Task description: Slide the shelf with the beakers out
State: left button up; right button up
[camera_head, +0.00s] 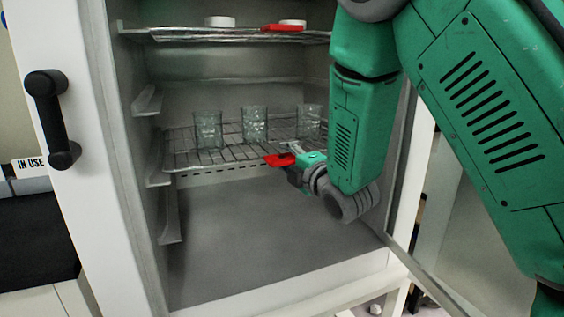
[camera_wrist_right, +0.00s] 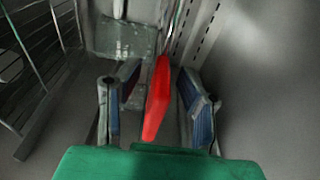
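The wire shelf (camera_head: 232,156) sits inside the open freeze dryer cabinet at mid height. Three clear glass beakers stand upright on it: a left one (camera_head: 208,130), a middle one (camera_head: 254,124) and a right one (camera_head: 308,121). A red handle tab (camera_head: 277,160) sits at the shelf's front edge. My right gripper (camera_head: 291,172) is at this tab. In the right wrist view the red tab (camera_wrist_right: 158,98) lies between the two blue-padded fingers (camera_wrist_right: 160,95), with visible gaps on both sides, so the gripper is open around it. My left gripper is out of view.
An upper wire shelf (camera_head: 240,35) with a red tab (camera_head: 283,28) and white round dishes (camera_head: 220,21) is above. Side rail brackets (camera_head: 170,215) line the left wall. The cabinet floor (camera_head: 260,250) is empty.

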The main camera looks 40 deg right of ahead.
jog(key=shift+w, duration=1.1)
jog(key=shift+d, duration=0.1)
grip_shut()
jog(key=shift+f, duration=0.15)
